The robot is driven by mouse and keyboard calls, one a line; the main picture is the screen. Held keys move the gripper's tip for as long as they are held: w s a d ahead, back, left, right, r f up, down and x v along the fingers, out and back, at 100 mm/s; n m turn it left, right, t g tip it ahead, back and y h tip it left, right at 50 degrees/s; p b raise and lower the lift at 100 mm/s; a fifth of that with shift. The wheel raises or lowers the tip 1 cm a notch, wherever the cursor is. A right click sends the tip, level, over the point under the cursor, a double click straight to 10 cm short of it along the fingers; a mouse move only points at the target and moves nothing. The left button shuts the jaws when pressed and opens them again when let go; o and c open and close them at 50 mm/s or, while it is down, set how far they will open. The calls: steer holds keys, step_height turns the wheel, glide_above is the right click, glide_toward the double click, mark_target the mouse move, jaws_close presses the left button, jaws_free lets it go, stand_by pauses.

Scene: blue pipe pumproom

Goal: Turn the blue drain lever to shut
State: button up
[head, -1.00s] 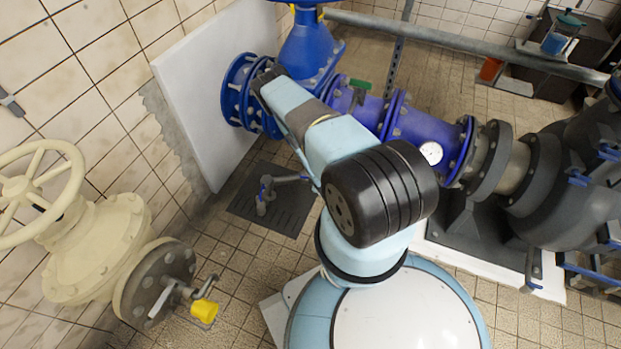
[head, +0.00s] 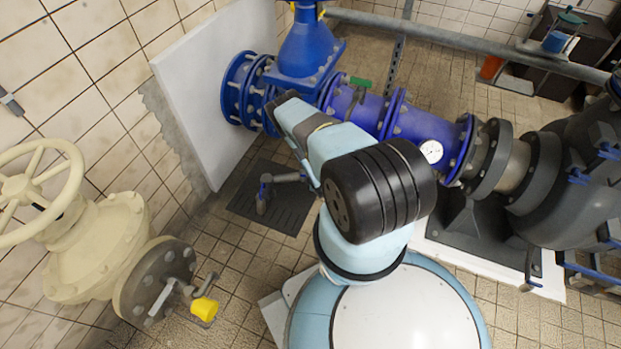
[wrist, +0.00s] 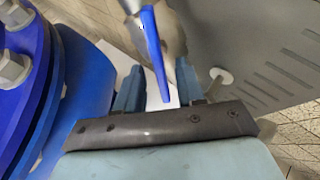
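The blue drain lever (wrist: 153,58) shows in the wrist view as a narrow blue bar hanging from a metal fitting at the top. Its free end lies in the gap between the two fingers of my gripper (wrist: 158,86). The fingers are apart, with a visible gap on each side of the lever; I cannot tell whether either touches it. In the head view, a small drain tap with a blue part (head: 265,182) stands above the dark floor grating (head: 240,200).
A large blue flange with bolts (wrist: 22,75) is close on the left in the wrist view. In the head view, the blue pipe (head: 425,125) with a gauge (head: 431,151) runs right. A cream valve (head: 95,245) with a yellow-handled tap (head: 204,308) stands lower left.

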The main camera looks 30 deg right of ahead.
steer(key=shift+x, duration=1.3)
steer(key=shift+c, duration=0.3)
jaws_close()
